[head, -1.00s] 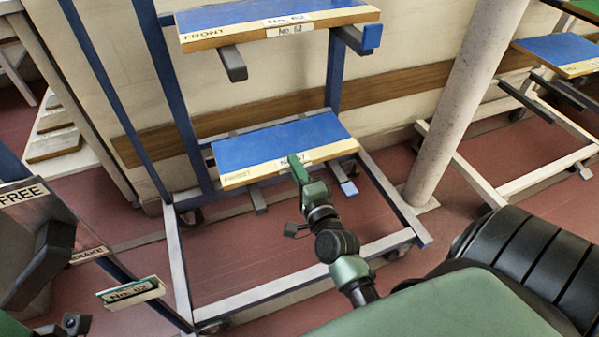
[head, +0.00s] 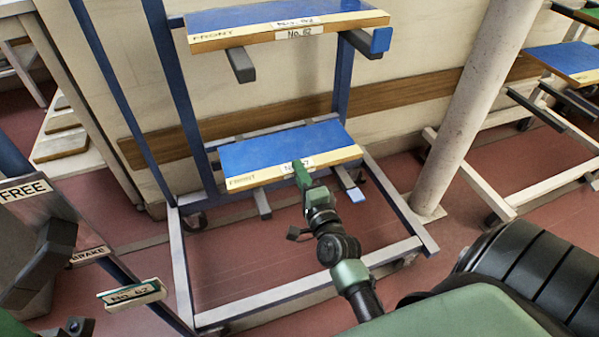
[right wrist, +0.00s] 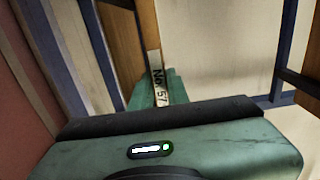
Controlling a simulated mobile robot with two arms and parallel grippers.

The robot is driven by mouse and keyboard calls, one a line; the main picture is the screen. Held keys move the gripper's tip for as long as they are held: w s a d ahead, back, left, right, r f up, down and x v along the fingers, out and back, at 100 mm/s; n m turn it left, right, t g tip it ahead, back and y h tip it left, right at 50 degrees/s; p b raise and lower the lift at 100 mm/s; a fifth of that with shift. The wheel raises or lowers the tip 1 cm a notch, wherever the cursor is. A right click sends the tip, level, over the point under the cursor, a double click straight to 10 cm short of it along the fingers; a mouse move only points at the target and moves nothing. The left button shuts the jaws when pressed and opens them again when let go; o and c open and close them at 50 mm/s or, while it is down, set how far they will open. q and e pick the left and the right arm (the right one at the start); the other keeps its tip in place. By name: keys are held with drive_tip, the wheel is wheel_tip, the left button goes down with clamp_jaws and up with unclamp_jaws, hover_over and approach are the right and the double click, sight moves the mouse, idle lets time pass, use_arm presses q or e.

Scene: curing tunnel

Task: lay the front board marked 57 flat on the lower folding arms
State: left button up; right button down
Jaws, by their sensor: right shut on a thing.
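The front board marked 57 (head: 285,149) has a blue top and a wooden front edge with a FRONT label and a number label. It is roughly level over the lower folding arms (head: 263,205), whose ends poke out under its front edge. I cannot tell whether it touches them. My right gripper (head: 301,171) is shut on the middle of the front edge, beside the label. In the right wrist view the label No 57 (right wrist: 157,80) shows on the board's edge by the gripper fingers (right wrist: 166,88).
A similar blue board (head: 270,20) lies on the upper arms above. The rack's base frame (head: 310,290) stands on the red floor. A pillar (head: 465,110) and another rack (head: 530,195) are to the right. FREE and BRAKE signs (head: 25,192) are at the left.

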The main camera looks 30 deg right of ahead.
drive_tip(key=shift+f+b, duration=0.3)
drive_tip(key=shift+f, duration=0.2)
drive_tip(key=c, duration=1.4)
unclamp_jaws()
drive_tip(key=shift+o, duration=0.6)
drive_tip(key=p+v, duration=0.2)
drive_tip(key=v, duration=0.5)
drive_tip(key=shift+s, duration=0.4)
drive_tip(key=shift+s+a, duration=0.1)
